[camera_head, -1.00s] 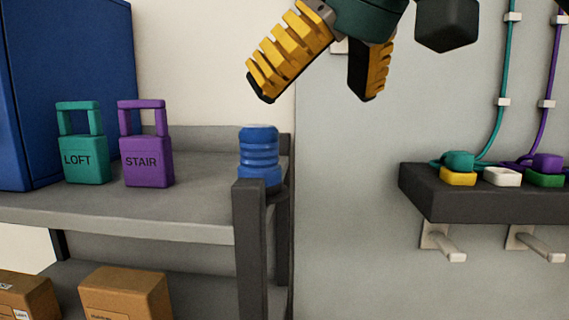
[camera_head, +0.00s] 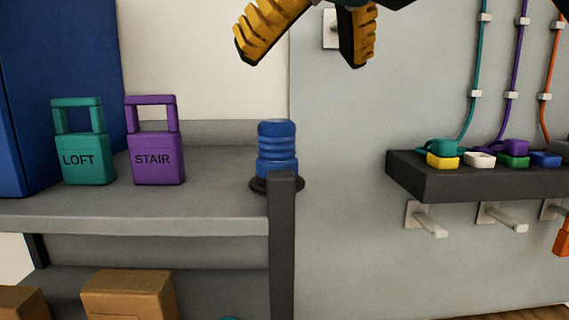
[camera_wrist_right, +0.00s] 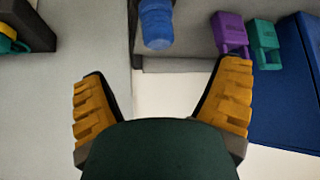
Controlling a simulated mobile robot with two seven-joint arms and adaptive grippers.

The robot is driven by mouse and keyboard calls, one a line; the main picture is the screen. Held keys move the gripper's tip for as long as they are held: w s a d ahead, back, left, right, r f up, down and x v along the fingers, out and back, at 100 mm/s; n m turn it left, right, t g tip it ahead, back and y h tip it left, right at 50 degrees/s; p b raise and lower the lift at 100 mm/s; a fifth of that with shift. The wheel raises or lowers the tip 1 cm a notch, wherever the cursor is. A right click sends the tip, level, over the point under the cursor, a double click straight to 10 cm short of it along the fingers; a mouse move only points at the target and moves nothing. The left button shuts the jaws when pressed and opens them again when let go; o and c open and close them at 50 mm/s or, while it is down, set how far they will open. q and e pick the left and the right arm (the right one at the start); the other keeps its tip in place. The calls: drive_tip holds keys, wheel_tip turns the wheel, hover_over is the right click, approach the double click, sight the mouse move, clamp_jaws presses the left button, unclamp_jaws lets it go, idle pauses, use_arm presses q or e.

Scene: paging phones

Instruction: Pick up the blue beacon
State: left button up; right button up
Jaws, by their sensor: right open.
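The blue beacon (camera_head: 277,146) is a ribbed blue cylinder. It stands upright on a dark round base at the right end of the grey shelf (camera_head: 120,222), behind the dark corner post. My right gripper (camera_head: 305,62) is at the top of the head view, above the beacon and a little to its right, open and empty with its yellow-padded fingers spread. In the right wrist view the open gripper (camera_wrist_right: 165,80) shows with nothing between its fingers, and the beacon (camera_wrist_right: 156,24) is at the top, beyond the fingertips. My left gripper is not in view.
A teal LOFT padlock (camera_head: 82,158) and a purple STAIR padlock (camera_head: 156,158) stand on the shelf left of the beacon. A dark wall ledge (camera_head: 450,185) with coloured blocks and cables is at right. Cardboard boxes (camera_head: 128,295) sit below.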

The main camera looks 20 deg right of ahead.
sight(281, 121)
drive_tip(key=x, duration=1.3)
drive_tip(key=shift+d, duration=0.1)
drive_tip(key=c, duration=1.3)
drive_tip(key=shift+c, duration=0.6)
drive_tip(key=shift+r, duration=0.2)
